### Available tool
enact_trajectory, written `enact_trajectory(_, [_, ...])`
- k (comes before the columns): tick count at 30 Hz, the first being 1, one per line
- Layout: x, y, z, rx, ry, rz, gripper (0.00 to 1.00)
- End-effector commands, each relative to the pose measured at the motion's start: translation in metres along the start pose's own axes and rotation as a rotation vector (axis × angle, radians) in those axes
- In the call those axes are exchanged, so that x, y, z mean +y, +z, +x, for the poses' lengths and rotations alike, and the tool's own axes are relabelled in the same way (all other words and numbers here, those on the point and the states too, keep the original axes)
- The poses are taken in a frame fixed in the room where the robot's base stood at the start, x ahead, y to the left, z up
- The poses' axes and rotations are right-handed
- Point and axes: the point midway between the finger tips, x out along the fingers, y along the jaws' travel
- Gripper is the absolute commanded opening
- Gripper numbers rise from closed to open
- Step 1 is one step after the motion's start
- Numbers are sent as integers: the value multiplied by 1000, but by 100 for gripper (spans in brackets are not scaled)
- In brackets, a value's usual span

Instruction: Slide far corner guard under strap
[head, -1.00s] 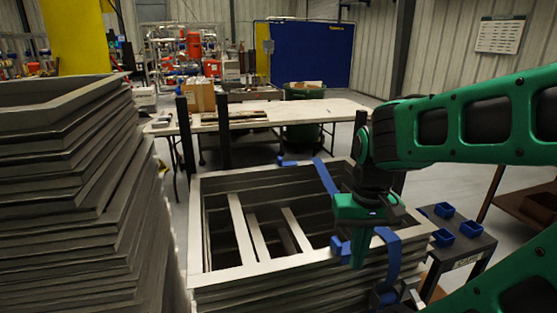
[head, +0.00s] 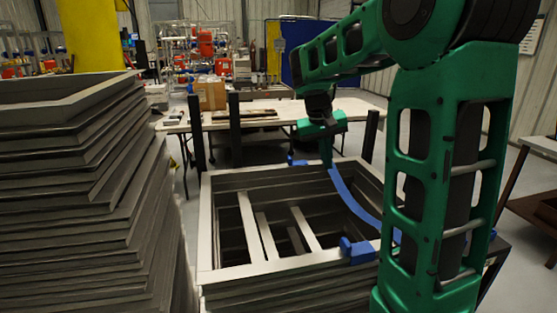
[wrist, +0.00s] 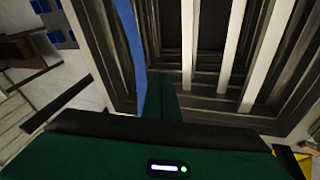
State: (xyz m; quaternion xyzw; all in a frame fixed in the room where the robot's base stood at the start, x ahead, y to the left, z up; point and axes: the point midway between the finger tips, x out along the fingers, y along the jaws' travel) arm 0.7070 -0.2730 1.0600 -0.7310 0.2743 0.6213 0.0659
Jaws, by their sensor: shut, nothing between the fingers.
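A stack of grey frames (head: 235,268) stands in the middle. A blue strap (head: 352,200) runs across its opening from the far edge towards the near right, sagging; it also shows in the wrist view (wrist: 130,45). The blue far corner guard (head: 297,161) sits on the far edge, left of the strap and apart from it. A blue near corner guard (head: 357,250) sits on the near edge; my arm partly hides the strap beside it. My gripper (head: 327,163) is shut and empty, pointing down at the far edge by the strap, right of the far guard. Its green fingers (wrist: 160,95) show beside the strap.
A taller stack of grey frames (head: 80,190) stands at the left. Dark posts (head: 236,130) rise behind the middle stack. A long table (head: 270,112) stands beyond them. Blue bins (wrist: 55,35) show at the wrist view's top left. Pale slats (head: 258,228) cross the opening.

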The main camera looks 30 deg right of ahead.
Motion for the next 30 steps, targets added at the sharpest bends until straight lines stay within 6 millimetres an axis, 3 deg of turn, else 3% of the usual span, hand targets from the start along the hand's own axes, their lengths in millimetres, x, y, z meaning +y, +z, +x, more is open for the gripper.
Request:
enact_trajectory(1, [-15, -25, 1, 20, 18, -12, 0])
enact_trajectory(6, [-63, -97, 4, 95, 73, -36, 0])
enact_trajectory(12, [-130, -162, 14, 179, 127, -63, 0])
enact_trajectory(15, [-161, -184, 20, 213, 147, -74, 0])
enact_trajectory(18, [-184, -198, 25, 239, 160, -80, 0])
enact_trajectory(22, [-202, -207, 29, 260, 171, -84, 0])
enact_trajectory(30, [-205, -215, 47, 265, 175, -85, 0])
